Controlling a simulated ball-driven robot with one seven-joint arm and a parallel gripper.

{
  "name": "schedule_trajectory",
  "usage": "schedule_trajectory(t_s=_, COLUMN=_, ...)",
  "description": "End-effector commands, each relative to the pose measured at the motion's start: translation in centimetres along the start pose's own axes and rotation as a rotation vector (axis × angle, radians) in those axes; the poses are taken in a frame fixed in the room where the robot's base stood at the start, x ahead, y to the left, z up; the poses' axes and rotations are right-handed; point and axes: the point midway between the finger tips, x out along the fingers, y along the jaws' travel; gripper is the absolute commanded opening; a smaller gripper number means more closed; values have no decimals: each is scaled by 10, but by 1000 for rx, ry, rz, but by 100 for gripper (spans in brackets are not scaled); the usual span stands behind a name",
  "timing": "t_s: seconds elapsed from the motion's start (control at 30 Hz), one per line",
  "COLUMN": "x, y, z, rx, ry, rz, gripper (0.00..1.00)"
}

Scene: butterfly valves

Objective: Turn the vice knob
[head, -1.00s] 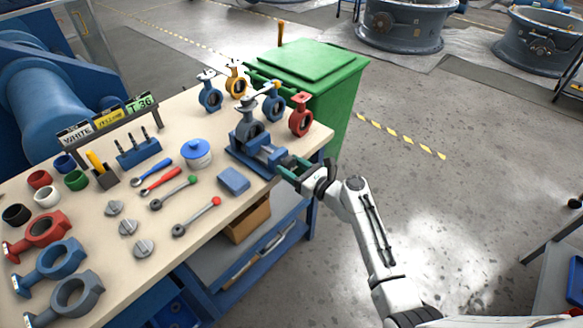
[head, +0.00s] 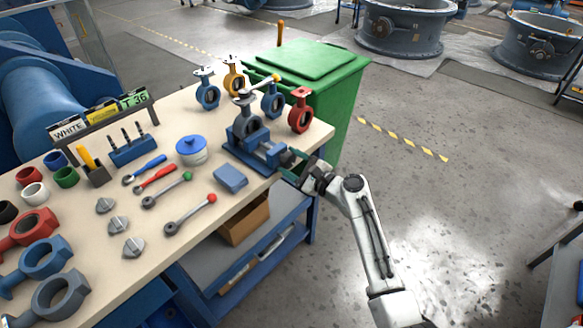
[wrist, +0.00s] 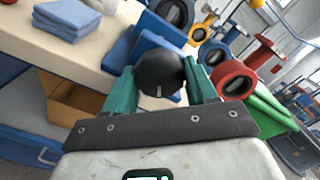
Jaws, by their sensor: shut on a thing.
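The blue vice (head: 258,150) stands at the near right corner of the workbench, with a grey valve (head: 249,122) upright in it. My gripper (head: 292,164) reaches the vice's outer end from the right. In the wrist view, the round black vice knob (wrist: 160,73) sits between the two green fingers of my gripper (wrist: 160,85). The fingers are shut on it, one on each side. The knob bears a small pale mark on its face. In the head view the knob is hidden by my fingers.
Blue, yellow and red valves stand close behind the vice. A blue cloth stack (head: 230,179) lies to its left. A green bin (head: 318,75) stands behind the bench.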

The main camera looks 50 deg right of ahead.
Motion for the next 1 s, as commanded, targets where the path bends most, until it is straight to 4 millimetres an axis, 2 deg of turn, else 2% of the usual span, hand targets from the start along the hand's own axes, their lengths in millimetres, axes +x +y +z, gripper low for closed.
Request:
schedule_trajectory(t_s=0.07, x=-1, y=4, z=-6, rx=-74, ry=5, rz=1, gripper=26)
schedule_trajectory(t_s=1.0, x=-2, y=1, z=-6, rx=-967, ry=7, rz=2, gripper=26)
